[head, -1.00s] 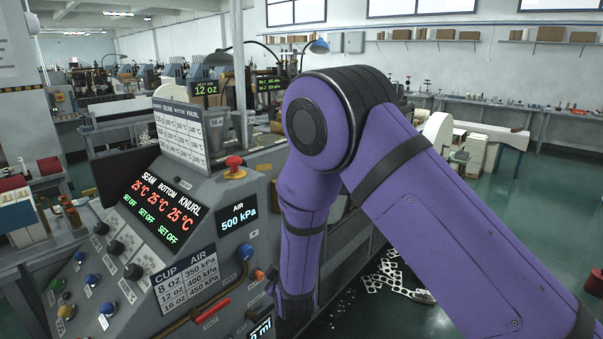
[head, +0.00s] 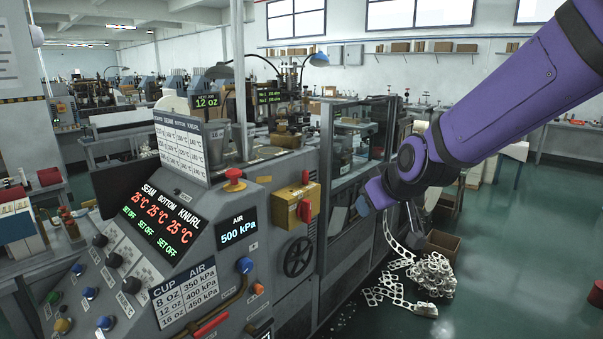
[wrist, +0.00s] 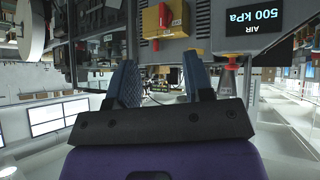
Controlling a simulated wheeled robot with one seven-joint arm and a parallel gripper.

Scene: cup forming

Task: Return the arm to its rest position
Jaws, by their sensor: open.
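My purple arm (head: 500,95) reaches in from the upper right of the head view, to the right of the machine. Its lower end is in front of the machine's right end, and I cannot clearly make out the fingers there. In the wrist view, the two blue fingers of my gripper (wrist: 162,75) stand apart with nothing between them. The wrist view looks upside down across the machine.
The grey control panel (head: 170,255) fills the lower left. A yellow switch box (head: 293,207) with a red handle is on the machine, also seen in the wrist view (wrist: 178,18). Scrap strips (head: 430,272) lie on the floor by a brown box (head: 441,243).

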